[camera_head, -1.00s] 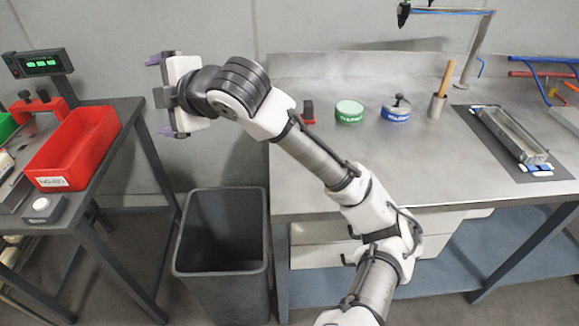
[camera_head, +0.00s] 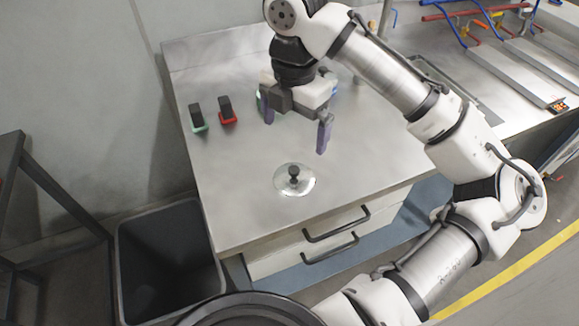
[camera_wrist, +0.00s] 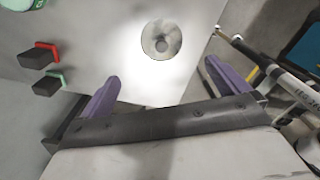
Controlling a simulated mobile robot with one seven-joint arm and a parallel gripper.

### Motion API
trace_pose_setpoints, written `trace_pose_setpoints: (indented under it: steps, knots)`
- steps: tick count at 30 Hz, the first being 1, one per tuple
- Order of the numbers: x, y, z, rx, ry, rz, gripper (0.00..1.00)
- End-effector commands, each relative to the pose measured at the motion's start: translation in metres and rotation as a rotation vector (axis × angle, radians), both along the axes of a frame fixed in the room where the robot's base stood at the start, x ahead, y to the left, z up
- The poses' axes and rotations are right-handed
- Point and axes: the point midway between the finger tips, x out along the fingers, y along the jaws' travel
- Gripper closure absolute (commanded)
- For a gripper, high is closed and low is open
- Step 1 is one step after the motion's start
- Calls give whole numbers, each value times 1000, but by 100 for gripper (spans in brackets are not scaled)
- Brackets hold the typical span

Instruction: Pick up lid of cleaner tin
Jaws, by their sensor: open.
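A thin, round, shiny lid (camera_head: 306,186) with a dark knob lies flat on the steel bench, near its front edge. It also shows in the wrist view (camera_wrist: 148,42), at the top centre. My gripper (camera_head: 297,122) hangs above the bench, behind the lid in the head view, with its purple fingers apart and nothing between them. In the wrist view, the lid is clear of the open fingers (camera_wrist: 161,76). Part of a green tin (camera_wrist: 16,4) shows at the top left corner of the wrist view. My gripper mostly hides whatever stands behind it in the head view.
Two small dark-handled blocks, one green-based (camera_head: 197,118) and one red-based (camera_head: 228,110), stand at the bench's left. A dark bin (camera_head: 170,262) stands on the floor to the left. Drawers (camera_head: 335,232) are under the bench front. Bench around the lid is clear.

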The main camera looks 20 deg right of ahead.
Motion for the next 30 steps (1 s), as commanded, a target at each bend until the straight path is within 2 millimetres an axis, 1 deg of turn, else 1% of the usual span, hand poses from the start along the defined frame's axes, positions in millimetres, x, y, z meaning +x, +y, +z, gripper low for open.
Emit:
trace_pose_setpoints:
  steps: [1,3,6,9,12,17,23,24,27,30]
  knots:
    - [0,1,-11,5,2,1,0]
    - [0,1,-25,6,1,1,0]
    - [0,1,-44,7,0,0,0]
    - [0,0,-59,2,0,-2,0]
    - [0,1,-69,2,-2,0,0]
    - [0,0,-78,1,-2,-1,0]
    - [-1,-1,-104,3,-1,-2,0]
    - [-1,-1,-111,2,0,-1,0]
    - [-1,-1,-121,2,-2,0,0]
    - [-1,0,-125,2,-3,0,0]
